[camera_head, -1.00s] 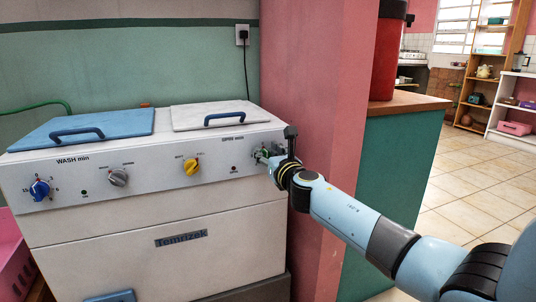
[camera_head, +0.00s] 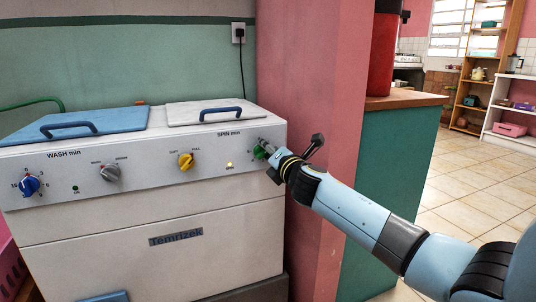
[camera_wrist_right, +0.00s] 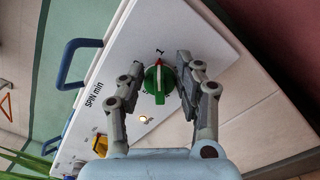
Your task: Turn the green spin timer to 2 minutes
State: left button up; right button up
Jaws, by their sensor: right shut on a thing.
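The green spin timer (camera_head: 259,152) is at the right end of the washer's front panel, partly hidden by my right gripper (camera_head: 268,150). In the right wrist view the timer (camera_wrist_right: 159,79) is a round green knob with a raised grip and a pale stripe. My right gripper (camera_wrist_right: 163,72) is shut on it, one finger on each side. A printed 1 shows just above the knob; other marks are partly hidden, so I cannot tell the exact setting. The spin lamp (camera_head: 229,165) glows yellow. My left gripper is not in view.
The washer panel (camera_head: 135,187) also bears a yellow knob (camera_head: 186,161), a grey knob (camera_head: 110,172) and a blue wash timer (camera_head: 29,184). A pink pillar (camera_head: 310,90) stands close right of the washer. A teal counter (camera_head: 390,180) is behind my right arm.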

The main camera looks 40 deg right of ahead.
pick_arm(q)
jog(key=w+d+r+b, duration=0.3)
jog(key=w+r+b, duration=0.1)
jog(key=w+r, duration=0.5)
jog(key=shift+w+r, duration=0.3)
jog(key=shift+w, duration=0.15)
pick_arm(e)
jog(key=shift+d+f+m, duration=0.1)
jog(key=shift+f+m, duration=0.15)
jog(key=shift+m, duration=1.45)
jog(key=shift+a+f+m, duration=0.1)
jog(key=shift+f+m, duration=0.1)
jog(key=shift+m, duration=1.5)
jog(key=shift+d+f+m, duration=0.1)
jog(key=shift+f+m, duration=0.15)
jog(key=shift+m, duration=1.45)
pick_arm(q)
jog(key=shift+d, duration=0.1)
pick_arm(e)
jog(key=o, duration=1.2)
jog(key=shift+s, duration=0.1)
jog(key=v, duration=1.2)
